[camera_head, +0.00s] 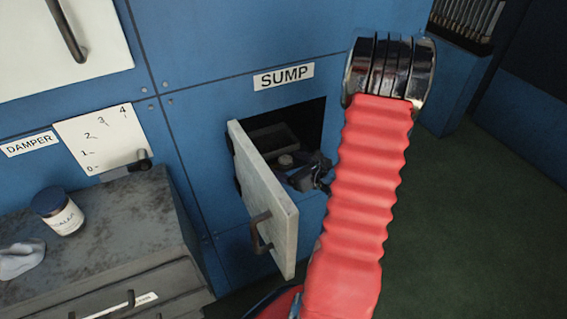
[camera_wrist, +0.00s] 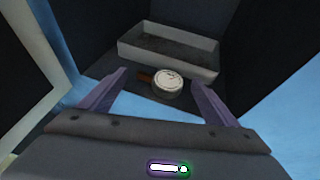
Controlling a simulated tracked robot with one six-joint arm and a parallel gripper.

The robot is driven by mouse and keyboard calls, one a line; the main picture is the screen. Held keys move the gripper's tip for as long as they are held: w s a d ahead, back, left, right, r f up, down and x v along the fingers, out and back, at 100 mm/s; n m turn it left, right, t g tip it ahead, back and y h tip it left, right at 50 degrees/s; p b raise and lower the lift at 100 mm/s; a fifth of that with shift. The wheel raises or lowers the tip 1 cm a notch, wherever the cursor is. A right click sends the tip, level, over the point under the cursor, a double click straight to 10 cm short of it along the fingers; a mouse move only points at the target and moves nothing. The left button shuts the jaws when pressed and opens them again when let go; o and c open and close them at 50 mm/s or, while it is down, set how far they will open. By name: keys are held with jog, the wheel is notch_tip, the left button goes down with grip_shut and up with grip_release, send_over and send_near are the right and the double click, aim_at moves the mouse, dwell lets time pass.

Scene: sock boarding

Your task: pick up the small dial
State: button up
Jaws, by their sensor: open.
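The small dial (camera_wrist: 168,83) is a round gauge with a white face, lying on the floor of the sump opening in the wrist view. A short brown stub (camera_wrist: 145,77) shows at its left side. In the head view the dial (camera_head: 286,160) is small inside the opening. My gripper (camera_wrist: 158,84) is open, with one finger on each side of the dial in the wrist view. The fingers look apart from it; the depth between them is hard to judge. In the head view my gripper (camera_head: 312,172) is at the opening, partly hidden by my red arm.
A shallow grey tray (camera_wrist: 172,49) stands behind the dial. The sump door (camera_head: 262,200) hangs open at the left of the opening. The opening's dark walls are close around my gripper.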

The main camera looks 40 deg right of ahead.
jog(key=shift+w+f, duration=0.25)
jog(key=shift+w, duration=0.3)
jog(key=c, duration=1.2)
